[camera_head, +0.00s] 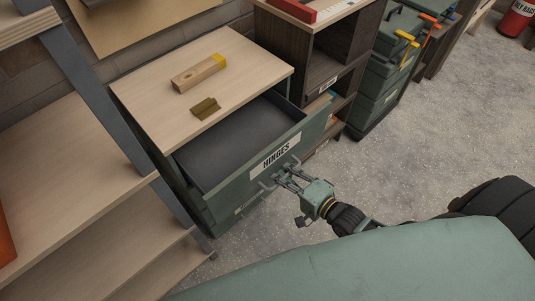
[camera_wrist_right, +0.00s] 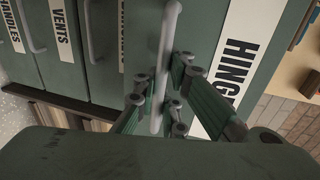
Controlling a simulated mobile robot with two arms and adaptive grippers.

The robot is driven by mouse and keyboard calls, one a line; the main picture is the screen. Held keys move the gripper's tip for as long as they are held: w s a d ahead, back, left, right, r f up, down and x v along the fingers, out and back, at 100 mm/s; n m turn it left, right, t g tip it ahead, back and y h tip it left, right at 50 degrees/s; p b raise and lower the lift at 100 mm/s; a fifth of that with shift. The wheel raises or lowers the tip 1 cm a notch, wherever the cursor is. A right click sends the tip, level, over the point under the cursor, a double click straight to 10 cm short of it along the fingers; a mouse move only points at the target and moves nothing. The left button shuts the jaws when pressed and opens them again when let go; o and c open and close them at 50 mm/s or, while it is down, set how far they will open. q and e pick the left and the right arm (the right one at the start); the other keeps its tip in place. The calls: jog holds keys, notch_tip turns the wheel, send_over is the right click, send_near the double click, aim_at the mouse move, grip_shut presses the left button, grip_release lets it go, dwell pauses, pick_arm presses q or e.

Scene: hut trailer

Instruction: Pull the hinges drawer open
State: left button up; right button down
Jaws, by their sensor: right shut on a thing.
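The hinges drawer (camera_head: 252,140) is the top drawer of a green cabinet with a light wood top. It stands well open, and its dark inside looks empty. Its front has a white HINGES label (camera_head: 276,151) and a grey bar handle. My right gripper (camera_head: 281,178) is at the drawer front, shut on the handle. In the right wrist view the handle (camera_wrist_right: 166,60) runs between the fingers (camera_wrist_right: 163,105), beside the HINGES label (camera_wrist_right: 231,75). My left gripper is not in view.
A shelf unit (camera_head: 85,150) stands at the left. A dark cubby unit (camera_head: 325,62) and green toolboxes (camera_head: 385,75) stand at the right.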

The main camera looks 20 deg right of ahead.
jog(key=v, duration=0.3)
jog(key=f+v, duration=0.1)
jog(key=v, duration=0.1)
jog(key=shift+s+d+r+p, duration=0.1)
jog(key=shift+s+p, duration=0.2)
jog(key=shift+p, duration=0.1)
jog(key=c, duration=2.5)
grip_release()
jog(key=shift+o, duration=1)
jog(key=o, duration=0.5)
jog(key=shift+c, duration=0.2)
jog(key=shift+s, duration=0.1)
jog(key=v, duration=1.2)
